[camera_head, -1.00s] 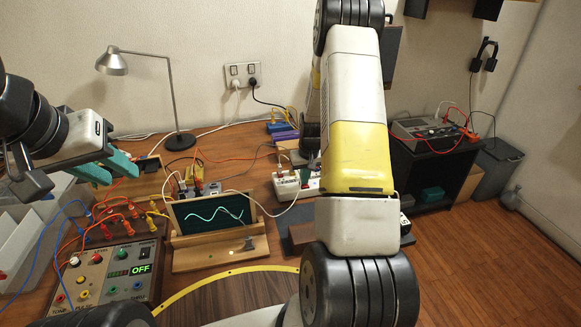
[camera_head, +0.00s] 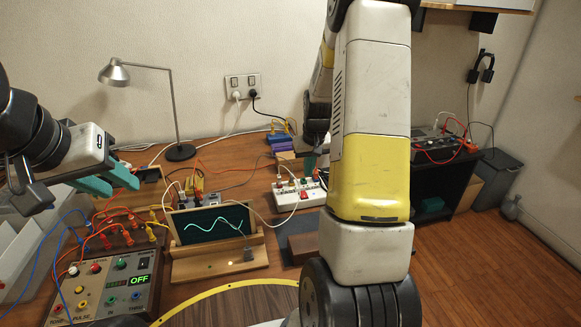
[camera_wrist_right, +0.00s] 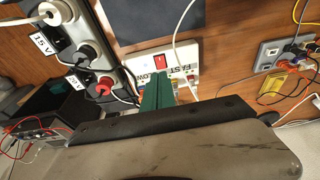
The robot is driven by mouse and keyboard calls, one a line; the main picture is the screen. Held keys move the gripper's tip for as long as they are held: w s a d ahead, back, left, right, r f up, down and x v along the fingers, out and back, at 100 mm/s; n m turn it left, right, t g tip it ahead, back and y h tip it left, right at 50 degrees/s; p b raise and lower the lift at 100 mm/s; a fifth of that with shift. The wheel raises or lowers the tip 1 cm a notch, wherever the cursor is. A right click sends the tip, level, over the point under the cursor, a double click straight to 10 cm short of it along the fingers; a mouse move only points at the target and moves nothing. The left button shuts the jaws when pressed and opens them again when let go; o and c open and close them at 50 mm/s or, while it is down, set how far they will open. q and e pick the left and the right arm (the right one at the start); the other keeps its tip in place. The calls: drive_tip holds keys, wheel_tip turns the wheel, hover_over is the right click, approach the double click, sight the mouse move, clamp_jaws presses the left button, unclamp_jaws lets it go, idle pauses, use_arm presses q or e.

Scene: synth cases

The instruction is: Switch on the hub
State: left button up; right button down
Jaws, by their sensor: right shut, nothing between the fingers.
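The hub is most likely the white box (camera_head: 288,200) with cables on the table right of the small screen. I cannot tell whether the switch is on. My right gripper (camera_wrist_right: 156,84) has green fingers, shut and empty, just below the red switch in the picture; contact is unclear. My left gripper (camera_head: 108,181) is open and empty above the table's left side.
A grey console (camera_head: 110,292) with coloured leads reads OFF. A wooden-framed screen (camera_head: 212,224) shows a green wave. A lamp (camera_head: 175,110) stands behind.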

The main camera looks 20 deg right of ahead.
drive_tip(key=shift+s+r, duration=0.5)
drive_tip(key=shift+r, duration=0.4)
drive_tip(key=s+a+r+t+y, duration=0.1)
drive_tip(key=s+a+r, duration=0.3)
drive_tip(key=r, duration=0.3)
drive_tip(key=s+a+r+t, duration=0.1)
drive_tip(key=s+a+r, duration=0.3)
drive_tip(key=r, duration=0.4)
drive_tip(key=s+a+r, duration=0.3)
drive_tip(key=s, duration=0.5)
drive_tip(key=s+a+r+n+t+y, duration=0.1)
drive_tip(key=s+a+r, duration=0.2)
drive_tip(key=s, duration=0.5)
drive_tip(key=shift+s+a+r, duration=0.35)
drive_tip(key=shift+a, duration=0.35)
